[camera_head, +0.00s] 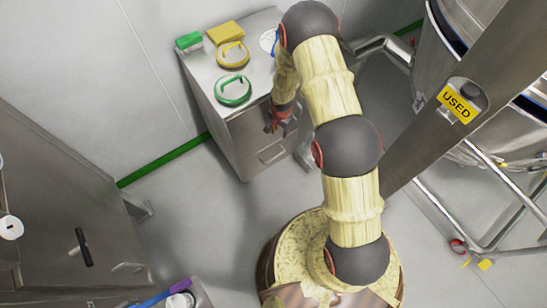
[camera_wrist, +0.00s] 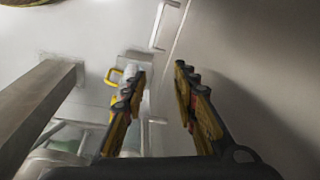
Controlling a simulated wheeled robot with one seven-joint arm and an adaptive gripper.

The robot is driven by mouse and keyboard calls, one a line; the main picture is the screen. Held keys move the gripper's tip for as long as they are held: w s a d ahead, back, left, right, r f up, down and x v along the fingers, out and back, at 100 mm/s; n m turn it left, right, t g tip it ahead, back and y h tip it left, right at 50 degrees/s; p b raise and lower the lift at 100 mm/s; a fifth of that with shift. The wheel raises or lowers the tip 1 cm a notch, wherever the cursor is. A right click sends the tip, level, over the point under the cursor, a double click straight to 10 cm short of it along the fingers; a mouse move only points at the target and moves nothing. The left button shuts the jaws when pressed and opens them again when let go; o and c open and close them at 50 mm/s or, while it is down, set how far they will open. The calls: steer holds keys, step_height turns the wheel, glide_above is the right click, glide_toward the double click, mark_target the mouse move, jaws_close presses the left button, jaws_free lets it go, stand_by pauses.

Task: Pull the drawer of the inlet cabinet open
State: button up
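The inlet cabinet (camera_head: 228,133) is a grey metal box in the middle of the head view. A bar handle (camera_head: 272,154) shows low on its front. In the wrist view a pale bar handle (camera_wrist: 157,24) lies beyond my fingertips beside a thin seam, on a smooth grey panel; I cannot tell which handle it is. My gripper (camera_head: 277,121) is close to the upper part of the cabinet front. In the wrist view my gripper (camera_wrist: 156,72) is open, with a clear gap and nothing held. Any handle behind the gripper is hidden in the head view. No drawer gap shows.
On the cabinet top are a green brush (camera_head: 188,42), a yellow block (camera_head: 225,33), a yellow ring-shaped item (camera_head: 233,54) and a green one (camera_head: 233,90). A steel vessel frame with a "USED" tag (camera_head: 456,103) stands right. Another steel cabinet (camera_head: 60,200) stands left. Floor between is clear.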

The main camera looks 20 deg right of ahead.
mark_target(273, 159)
steer(key=a+f+m+b, duration=0.1)
steer(key=f, duration=0.7)
steer(key=a+f+m+y, duration=0.1)
steer(key=f, duration=0.7)
steer(key=a+f+m+b, duration=0.1)
steer(key=f, duration=0.6)
steer(key=shift+s+a+f+m+b, duration=0.1)
steer(key=shift+s+f+m+b, duration=0.2)
steer(key=shift+s+f+b, duration=0.1)
steer(key=shift+c, duration=1.3)
steer(key=c, duration=0.4)
jaws_close()
